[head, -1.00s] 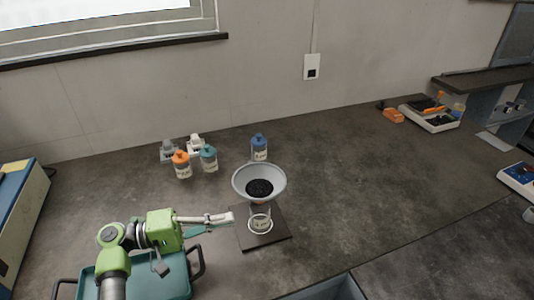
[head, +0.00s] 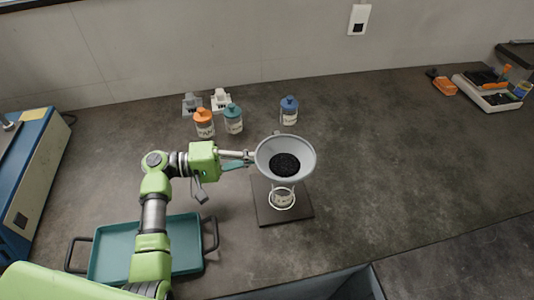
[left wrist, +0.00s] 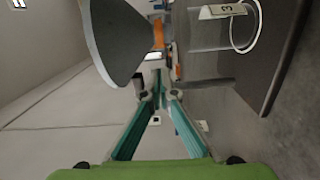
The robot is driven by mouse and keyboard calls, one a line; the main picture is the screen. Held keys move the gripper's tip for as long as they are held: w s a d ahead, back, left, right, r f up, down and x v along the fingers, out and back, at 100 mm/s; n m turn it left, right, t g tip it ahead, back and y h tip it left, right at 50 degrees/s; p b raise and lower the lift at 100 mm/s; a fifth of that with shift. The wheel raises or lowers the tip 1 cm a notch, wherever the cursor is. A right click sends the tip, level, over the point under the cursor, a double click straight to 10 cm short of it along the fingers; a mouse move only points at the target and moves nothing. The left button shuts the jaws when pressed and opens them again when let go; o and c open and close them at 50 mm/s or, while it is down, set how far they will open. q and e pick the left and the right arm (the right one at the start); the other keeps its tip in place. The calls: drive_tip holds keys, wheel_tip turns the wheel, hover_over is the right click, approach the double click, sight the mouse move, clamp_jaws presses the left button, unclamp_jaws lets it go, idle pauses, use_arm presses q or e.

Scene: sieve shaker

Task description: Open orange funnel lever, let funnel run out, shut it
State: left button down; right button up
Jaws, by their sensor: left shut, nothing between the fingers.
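The grey funnel (head: 262,160) holds black granules (head: 285,166) and stands above a clear labelled jar (head: 283,198) on a dark square base (head: 265,212). The funnel cone also shows at upper left in the left wrist view (left wrist: 122,40). Orange parts at the funnel's outlet (left wrist: 158,34) show there; I cannot tell the lever's exact position. The lever is hidden in the head view. My left gripper (head: 250,158) is shut and empty at the funnel's left side. In the left wrist view its fingertips (left wrist: 156,97) are close to the outlet; contact is unclear.
Bottles with orange (head: 204,123), teal (head: 233,118) and blue (head: 289,111) caps stand behind. A teal tray (head: 108,252) lies at front left, below my left arm. A blue device (head: 25,180) stands at far left. The counter right of the base is clear.

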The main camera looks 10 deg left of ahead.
sight(292, 155)
use_arm(q)
drive_tip(key=p+x, duration=0.1)
drive_tip(key=x, duration=0.6)
drive_tip(key=shift+p, duration=0.3)
drive_tip(key=shift+d, duration=0.4)
drive_tip(key=shift+w, duration=0.1)
